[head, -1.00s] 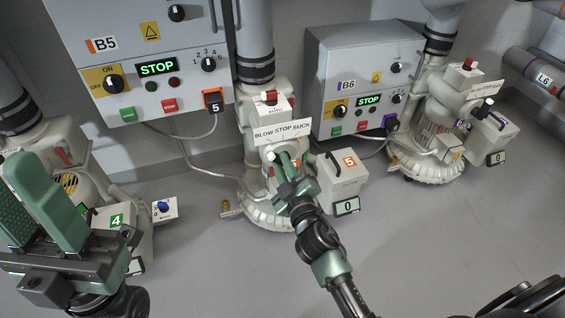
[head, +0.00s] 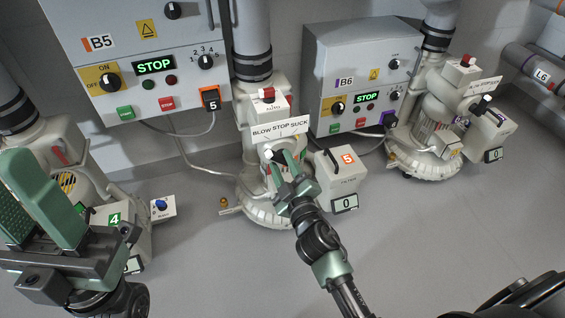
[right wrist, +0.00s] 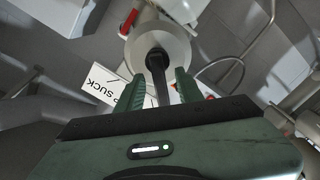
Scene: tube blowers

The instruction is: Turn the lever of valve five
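Valve five stands at the centre of the head view, under a white sign (head: 281,129) reading BLOW STOP SUCK. My right gripper (head: 281,156) is at the front of this valve, with its green fingers spread. In the right wrist view the black lever (right wrist: 159,78) points between the two fingers of the right gripper (right wrist: 158,88), with a gap on each side. The lever is mostly hidden by the fingers in the head view. My left gripper (head: 42,185) is at the lower left, empty, with its fingers apart.
The B5 control box (head: 150,60) hangs behind on the left and shows STOP. The B6 box (head: 360,80) is to the right. A white box marked 5 (head: 337,178) with a 0 display stands close beside my right gripper. Open grey floor (head: 430,240) lies at the right.

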